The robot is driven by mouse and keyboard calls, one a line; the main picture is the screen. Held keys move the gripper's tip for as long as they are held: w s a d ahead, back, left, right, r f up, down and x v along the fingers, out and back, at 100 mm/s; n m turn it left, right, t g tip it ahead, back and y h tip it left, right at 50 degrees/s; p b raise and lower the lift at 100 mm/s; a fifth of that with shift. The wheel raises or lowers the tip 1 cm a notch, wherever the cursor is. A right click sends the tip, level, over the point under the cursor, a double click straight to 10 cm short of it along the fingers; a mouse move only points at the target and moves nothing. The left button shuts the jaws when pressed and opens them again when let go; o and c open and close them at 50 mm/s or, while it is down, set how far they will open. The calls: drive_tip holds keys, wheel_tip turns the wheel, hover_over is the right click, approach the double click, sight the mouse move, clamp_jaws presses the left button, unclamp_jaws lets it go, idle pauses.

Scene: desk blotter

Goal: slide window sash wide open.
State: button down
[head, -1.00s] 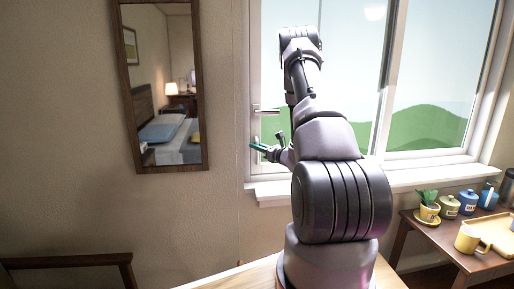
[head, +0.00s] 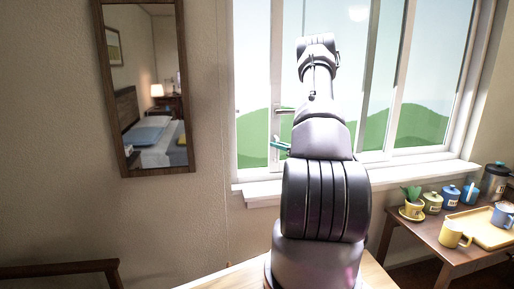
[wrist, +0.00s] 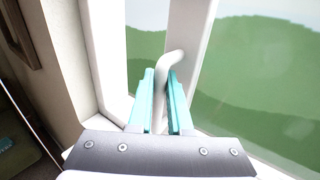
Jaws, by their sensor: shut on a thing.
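The window sash (head: 277,60) stands partly open, its left upright a short way right of the window frame's left side, with a narrow strip of hills and sky between them. The sash upright (wrist: 190,45) also shows in the wrist view. Its white bent handle (wrist: 167,62) passes between my teal fingers. My gripper (wrist: 162,85) is shut on this handle. In the head view my gripper (head: 280,147) is small, at the handle's lower part, and my arm hides much of the sash. The handle's top (head: 284,110) shows just above it.
A framed mirror (head: 183,95) hangs on the wall to the left. A side table (head: 408,234) at right bears a potted plant (head: 411,193), jars, a yellow mug (head: 452,234) and a yellow tray (head: 490,236). The window sill (head: 250,194) runs below the sash.

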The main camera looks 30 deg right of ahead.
drive_tip(key=s+d, duration=0.3)
drive_tip(key=d, duration=0.7)
drive_tip(key=s+d, duration=0.3)
drive_tip(key=d, duration=0.8)
drive_tip(key=shift+s+d, duration=0.15)
drive_tip(key=shift+d, duration=0.1)
drive_tip(key=c, duration=1.1)
unclamp_jaws()
drive_tip(key=v, duration=1)
drive_tip(key=shift+s, duration=0.4)
drive_tip(key=shift+d, duration=0.1)
